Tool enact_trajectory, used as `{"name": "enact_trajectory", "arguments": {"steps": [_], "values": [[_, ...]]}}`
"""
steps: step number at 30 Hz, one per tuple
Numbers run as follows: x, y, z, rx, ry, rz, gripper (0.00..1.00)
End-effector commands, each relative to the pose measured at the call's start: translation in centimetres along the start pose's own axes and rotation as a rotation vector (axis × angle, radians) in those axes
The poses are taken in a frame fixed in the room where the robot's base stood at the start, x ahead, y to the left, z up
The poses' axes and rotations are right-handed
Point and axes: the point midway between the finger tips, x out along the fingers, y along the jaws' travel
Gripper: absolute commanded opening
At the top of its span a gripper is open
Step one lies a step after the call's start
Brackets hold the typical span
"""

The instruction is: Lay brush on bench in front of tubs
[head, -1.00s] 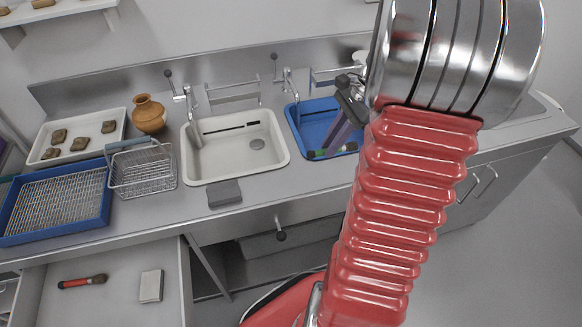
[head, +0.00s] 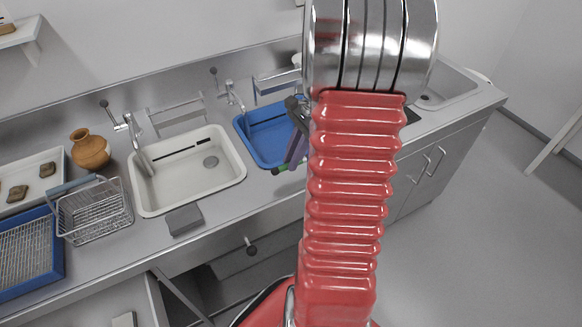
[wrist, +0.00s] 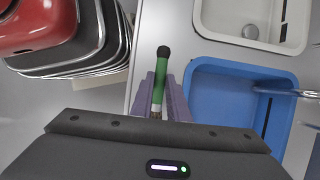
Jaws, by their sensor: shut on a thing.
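My gripper (wrist: 160,97) is shut on the brush (wrist: 161,68), which has a green handle with a dark round end. In the wrist view the handle sticks out past the purple fingers, and its other end is hidden by the gripper. In the head view the purple fingers of my gripper (head: 295,149) are partly hidden behind my arm, at the front of the blue tub (head: 262,152). The white tub (head: 150,205) is left of the blue one. I cannot tell whether the brush touches the bench.
A grey block (head: 184,219) lies on the bench in front of the white tub. A wire basket (head: 95,208), a brown jar (head: 90,149), a white tray (head: 22,203) and a blue sieve tray (head: 55,272) stand to the left. Taps rise behind the tubs.

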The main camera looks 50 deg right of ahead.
Motion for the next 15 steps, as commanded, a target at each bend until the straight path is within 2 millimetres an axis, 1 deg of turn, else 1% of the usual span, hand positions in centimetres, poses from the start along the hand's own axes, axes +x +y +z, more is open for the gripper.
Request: {"name": "enact_trajectory", "arguments": {"steps": [2,11,15], "values": [[0.3,0.0,-0.1,0.0,0.001,-0.001,0.0],[0.4,-0.1,-0.1,-0.001,0.001,0.0,0.0],[1.6,0.0,-0.6,0.0,-0.001,0.002,0.0]]}}
